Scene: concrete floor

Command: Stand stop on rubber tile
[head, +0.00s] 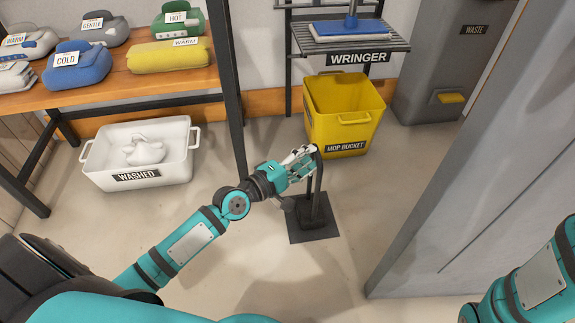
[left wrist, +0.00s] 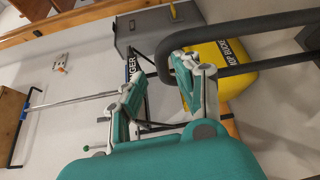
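The stop (head: 315,207) is a dark piece with a tall looped handle. It stands upright on the dark square rubber tile (head: 299,238) on the floor. My left gripper (head: 302,163) is at the upper part of the handle, on its left side. In the left wrist view the fingers of my left gripper (left wrist: 163,92) are spread apart. The black tube handle (left wrist: 265,37) bends around close to the right-hand finger; whether it touches is unclear.
A yellow mop bucket (head: 341,120) stands just behind the stop, below the wringer shelf (head: 397,45). A white washed tub (head: 177,172) is at left, near a wooden table (head: 120,88). A grey panel (head: 470,170) rises at right. Floor around the tile is clear.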

